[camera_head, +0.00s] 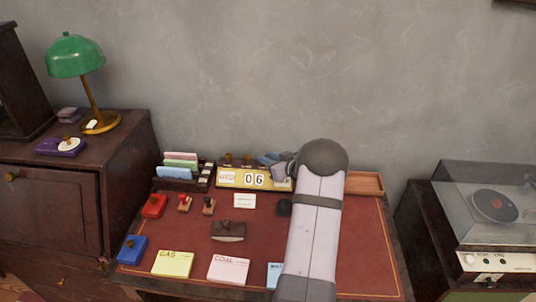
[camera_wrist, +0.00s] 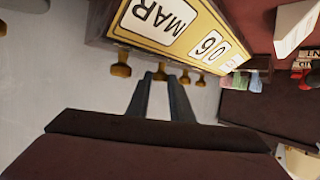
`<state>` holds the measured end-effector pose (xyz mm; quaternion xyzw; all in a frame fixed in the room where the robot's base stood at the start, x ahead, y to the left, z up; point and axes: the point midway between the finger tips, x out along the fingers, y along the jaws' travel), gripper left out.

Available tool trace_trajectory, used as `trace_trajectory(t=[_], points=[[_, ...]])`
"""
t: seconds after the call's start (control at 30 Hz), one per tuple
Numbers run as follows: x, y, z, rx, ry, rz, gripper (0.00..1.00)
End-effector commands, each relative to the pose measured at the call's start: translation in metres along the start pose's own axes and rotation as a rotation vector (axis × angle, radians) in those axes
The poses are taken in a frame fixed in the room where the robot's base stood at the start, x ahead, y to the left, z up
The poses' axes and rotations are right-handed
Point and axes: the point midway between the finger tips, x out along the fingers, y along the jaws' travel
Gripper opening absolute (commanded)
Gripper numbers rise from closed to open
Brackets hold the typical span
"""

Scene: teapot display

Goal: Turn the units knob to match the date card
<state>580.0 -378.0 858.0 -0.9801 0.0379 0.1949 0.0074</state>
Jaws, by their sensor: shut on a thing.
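The yellow desk calendar (camera_head: 225,184) stands at the back of the desk and reads 06. Its month window is hidden by my arm in the head view, but reads MAR in the wrist view (camera_wrist: 205,17). Brass knobs line its back edge. My gripper (camera_wrist: 161,80) is shut on the units knob (camera_wrist: 158,75), second from the month end; the month knob (camera_wrist: 121,68) is beside it, free. In the head view my gripper (camera_head: 271,160) is behind the calendar. The white date card (camera_head: 244,200) stands in front; its writing is too small to read.
A card holder (camera_head: 182,168) stands left of the calendar. Stamps (camera_head: 184,203), a red box (camera_head: 154,206), a blue box (camera_head: 132,248), a blotter (camera_head: 228,231) and note pads (camera_head: 172,264) lie on the desk. A wooden tray (camera_head: 365,183) is at the back right.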

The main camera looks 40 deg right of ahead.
Motion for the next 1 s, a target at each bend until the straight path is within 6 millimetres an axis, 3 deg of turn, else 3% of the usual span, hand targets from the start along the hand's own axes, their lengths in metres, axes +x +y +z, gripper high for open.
trace_trajectory(t=[0.4, 1.0], points=[[0.0009, 0.0070, 0.0012, -0.103, 0.000, -0.249, 0.00], [0.0038, 0.0109, 0.0030, -0.189, 0.000, -0.451, 0.00]])
